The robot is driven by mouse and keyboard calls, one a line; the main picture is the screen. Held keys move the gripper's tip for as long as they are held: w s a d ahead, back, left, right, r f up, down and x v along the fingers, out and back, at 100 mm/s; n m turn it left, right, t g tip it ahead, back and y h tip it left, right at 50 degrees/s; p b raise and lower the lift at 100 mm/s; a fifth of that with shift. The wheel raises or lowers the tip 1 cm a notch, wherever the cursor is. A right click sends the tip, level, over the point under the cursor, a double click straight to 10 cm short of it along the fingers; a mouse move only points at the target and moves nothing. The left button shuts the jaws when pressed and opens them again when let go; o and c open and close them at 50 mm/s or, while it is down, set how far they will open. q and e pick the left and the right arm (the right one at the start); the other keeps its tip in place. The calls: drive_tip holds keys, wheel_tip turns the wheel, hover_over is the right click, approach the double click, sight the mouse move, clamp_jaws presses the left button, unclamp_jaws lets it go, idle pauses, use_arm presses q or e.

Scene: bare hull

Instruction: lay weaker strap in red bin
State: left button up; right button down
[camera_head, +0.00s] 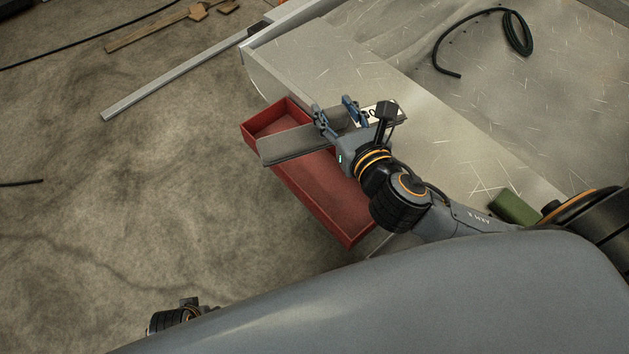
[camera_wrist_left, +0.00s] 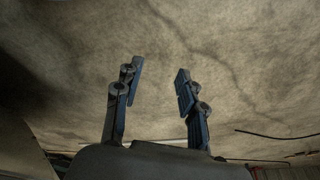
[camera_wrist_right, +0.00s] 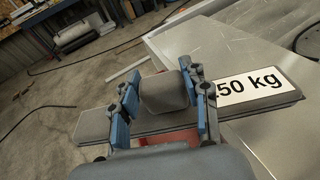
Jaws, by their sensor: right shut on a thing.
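A flat grey strap (camera_head: 293,144) with a white label is in my right gripper (camera_head: 334,110). The right wrist view shows the strap (camera_wrist_right: 94,127) crossing between the blue-padded fingers, which are shut on its raised grey block (camera_wrist_right: 164,93). The bin's visible floor is bare. My left gripper (camera_wrist_left: 160,75) is open and empty above the floor.
A pale scratched metal panel (camera_head: 440,140) lies right of the bin, with a coiled black cable (camera_head: 515,32) and a green block (camera_head: 514,208) on it. A long metal bar (camera_head: 180,84) and wood pieces (camera_head: 150,32) lie at upper left. The left floor is mostly clear.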

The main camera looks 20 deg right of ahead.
drive_tip(key=shift+w+d+f+n+y+b, duration=0.15)
drive_tip(key=shift+w+f+n+y+b, duration=0.2)
drive_tip(key=shift+w, duration=0.3)
drive_tip(key=shift+w+d+f+n+y+b, duration=0.15)
drive_tip(key=shift+w+n+y+b, duration=0.25)
drive_tip(key=shift+w+b, duration=0.2)
use_arm(q)
drive_tip(key=r, duration=0.3)
drive_tip(key=shift+w+r, duration=0.25)
drive_tip(key=shift+w, duration=0.15)
use_arm(e)
drive_tip(key=w+a+r+n+g+y, duration=0.5)
drive_tip(key=w+a+r+n+y, duration=0.1)
drive_tip(key=y, duration=0.4)
drive_tip(key=shift+w+r+n, duration=0.65)
drive_tip(key=shift+n, duration=0.5)
drive_tip(key=shift+a+f+n+g+y, duration=0.1)
drive_tip(key=shift+a+n+g+y, duration=0.1)
drive_tip(key=shift+n+g+y, duration=0.45)
